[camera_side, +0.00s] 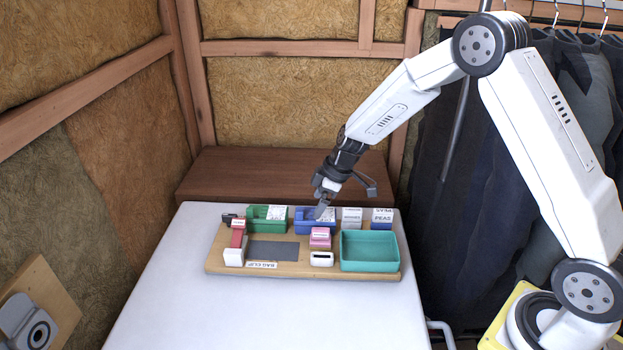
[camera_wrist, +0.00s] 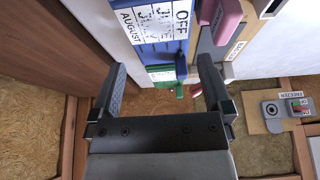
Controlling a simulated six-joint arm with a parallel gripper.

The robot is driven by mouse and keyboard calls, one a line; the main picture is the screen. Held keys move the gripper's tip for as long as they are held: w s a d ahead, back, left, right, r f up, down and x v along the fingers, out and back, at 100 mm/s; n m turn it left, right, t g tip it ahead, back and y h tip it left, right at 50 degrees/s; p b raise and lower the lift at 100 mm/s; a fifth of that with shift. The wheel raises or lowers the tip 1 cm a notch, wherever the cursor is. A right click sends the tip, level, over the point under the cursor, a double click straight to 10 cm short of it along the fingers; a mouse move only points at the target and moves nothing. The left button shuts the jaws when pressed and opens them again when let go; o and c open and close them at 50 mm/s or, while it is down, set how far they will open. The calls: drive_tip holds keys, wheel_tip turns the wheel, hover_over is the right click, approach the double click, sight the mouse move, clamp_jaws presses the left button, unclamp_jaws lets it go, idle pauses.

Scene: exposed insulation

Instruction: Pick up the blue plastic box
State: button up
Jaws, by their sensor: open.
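The blue plastic box (camera_side: 301,224) stands in the back row of the wooden board, between a green box (camera_side: 262,225) and a white labelled block. White month labels lie at its right part. In the wrist view the blue box (camera_wrist: 168,57) shows ahead of the fingers, with labels reading OFF and AUGUST. My gripper (camera_side: 343,198) is open and empty above the back of the board; one finger overlaps the blue box in the side view. The wrist view shows my gripper (camera_wrist: 162,65) with its fingers spread to either side; contact with the box cannot be told.
A teal tray (camera_side: 369,267) fills the board's right front. Pink (camera_side: 320,236) and white (camera_side: 321,259) blocks stand in front of the blue box. A grey pad (camera_side: 273,250) lies at centre left. White table surface (camera_side: 262,318) is clear in front.

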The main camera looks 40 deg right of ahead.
sight(309, 214)
drive_tip(key=shift+x, duration=2.65)
drive_tip(key=shift+w+a+r, duration=0.15)
drive_tip(key=c, duration=1.2)
drive_tip(key=shift+c, duration=0.2)
drive_tip(key=shift+r, duration=0.15)
drive_tip(key=shift+r, duration=4.9)
drive_tip(key=a+f, duration=0.2)
drive_tip(key=a, duration=1)
